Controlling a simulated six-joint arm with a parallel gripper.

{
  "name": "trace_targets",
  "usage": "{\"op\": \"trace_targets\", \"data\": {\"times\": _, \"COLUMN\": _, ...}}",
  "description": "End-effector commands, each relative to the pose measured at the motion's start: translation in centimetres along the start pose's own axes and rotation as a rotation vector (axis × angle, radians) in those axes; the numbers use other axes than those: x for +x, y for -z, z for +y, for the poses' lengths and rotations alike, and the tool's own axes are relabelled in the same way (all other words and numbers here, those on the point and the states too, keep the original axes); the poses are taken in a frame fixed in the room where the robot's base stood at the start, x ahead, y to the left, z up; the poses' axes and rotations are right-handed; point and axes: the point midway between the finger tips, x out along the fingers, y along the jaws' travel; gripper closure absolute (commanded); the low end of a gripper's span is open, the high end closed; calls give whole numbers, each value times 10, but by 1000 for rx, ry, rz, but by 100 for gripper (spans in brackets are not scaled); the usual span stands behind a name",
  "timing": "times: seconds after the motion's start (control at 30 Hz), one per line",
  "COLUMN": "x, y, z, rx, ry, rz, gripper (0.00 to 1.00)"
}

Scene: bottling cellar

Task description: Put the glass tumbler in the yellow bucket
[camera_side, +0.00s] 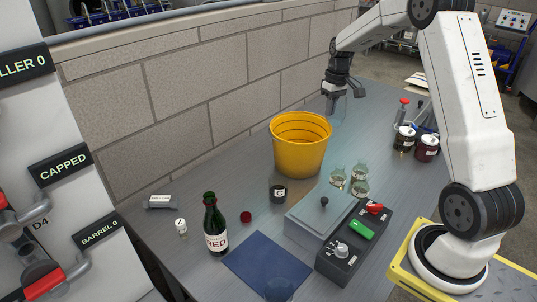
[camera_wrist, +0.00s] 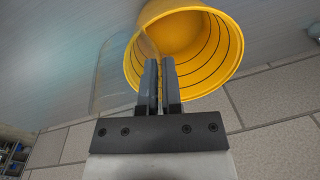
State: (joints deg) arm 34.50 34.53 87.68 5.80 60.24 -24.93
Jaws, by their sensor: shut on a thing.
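The glass tumbler (camera_side: 339,108) is clear and hard to make out. It hangs below my gripper (camera_side: 338,90), just right of and behind the yellow bucket's rim in the side view. In the wrist view, my gripper (camera_wrist: 160,62) has its fingers close together, and the tumbler's faint outline (camera_wrist: 112,75) shows to their left; they seem shut on its wall. The yellow bucket (camera_side: 298,157) stands upright on the table by the block wall. In the wrist view, the bucket (camera_wrist: 225,45) lies beyond the fingertips, its mouth showing and partly overlapped by the tumbler.
A wine bottle (camera_side: 215,228) stands left of a blue mat (camera_side: 262,262). Dark jars (camera_side: 426,149) stand at right.

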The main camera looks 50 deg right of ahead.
Motion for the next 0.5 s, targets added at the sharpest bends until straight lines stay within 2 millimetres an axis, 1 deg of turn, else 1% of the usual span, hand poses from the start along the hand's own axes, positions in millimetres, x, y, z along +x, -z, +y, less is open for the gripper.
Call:
{"op": "trace_targets", "data": {"times": 0.03, "x": 2, "y": 11, "z": -12, "rx": -28, "ry": -1, "rz": -2, "gripper": 100}}
{"op": "trace_targets", "data": {"times": 0.1, "x": 3, "y": 22, "z": -24, "rx": -57, "ry": 0, "rz": -6, "gripper": 100}}
{"op": "trace_targets", "data": {"times": 0.33, "x": 8, "y": 48, "z": -60, "rx": -133, "ry": 0, "rz": -15, "gripper": 100}}
{"op": "trace_targets", "data": {"times": 0.37, "x": 10, "y": 50, "z": -63, "rx": -139, "ry": 0, "rz": -17, "gripper": 100}}
{"op": "trace_targets", "data": {"times": 0.4, "x": 21, "y": 48, "z": -60, "rx": -133, "ry": 1, "rz": -19, "gripper": 100}}
{"op": "trace_targets", "data": {"times": 0.5, "x": 39, "y": 47, "z": -57, "rx": -131, "ry": 1, "rz": -19, "gripper": 100}}
